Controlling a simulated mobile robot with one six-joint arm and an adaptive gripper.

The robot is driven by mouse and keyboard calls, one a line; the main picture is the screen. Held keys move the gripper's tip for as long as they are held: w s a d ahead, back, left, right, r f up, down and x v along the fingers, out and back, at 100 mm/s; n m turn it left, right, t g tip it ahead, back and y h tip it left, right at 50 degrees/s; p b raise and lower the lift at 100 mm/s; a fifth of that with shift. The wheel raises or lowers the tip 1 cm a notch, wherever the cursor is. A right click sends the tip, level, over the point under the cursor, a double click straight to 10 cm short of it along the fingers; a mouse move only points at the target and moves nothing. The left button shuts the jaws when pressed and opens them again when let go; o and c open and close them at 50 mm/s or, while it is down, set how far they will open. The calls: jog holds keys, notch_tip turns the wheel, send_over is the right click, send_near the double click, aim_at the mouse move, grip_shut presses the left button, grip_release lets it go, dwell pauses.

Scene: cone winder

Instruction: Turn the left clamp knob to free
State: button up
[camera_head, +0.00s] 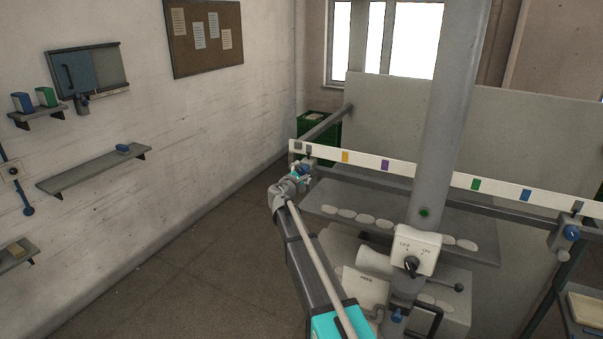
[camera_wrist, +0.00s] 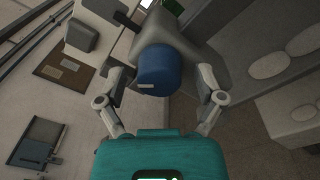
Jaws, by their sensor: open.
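The left clamp knob (camera_wrist: 163,68) is a blue cap with a short white mark at its lower left edge in the wrist view. It sits on a grey clamp body (camera_wrist: 190,35). My gripper (camera_wrist: 164,82) is open, with one finger on each side of the knob and a visible gap on both sides. In the head view my gripper (camera_head: 298,181) is at the left end of the white rail (camera_head: 430,178), and the small blue knob (camera_head: 305,169) shows just beyond it. I cannot tell whether the fingers reach past the knob's face.
A matching blue knob (camera_head: 571,232) is at the rail's right end. A thick grey column (camera_head: 447,110) and a switch box (camera_head: 415,250) stand right of my arm. A shelf with pale discs (camera_head: 350,215) lies below the rail. The floor at left (camera_head: 190,260) is clear.

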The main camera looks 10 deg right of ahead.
jog(key=shift+c, duration=0.3)
jog(key=c, duration=1.1)
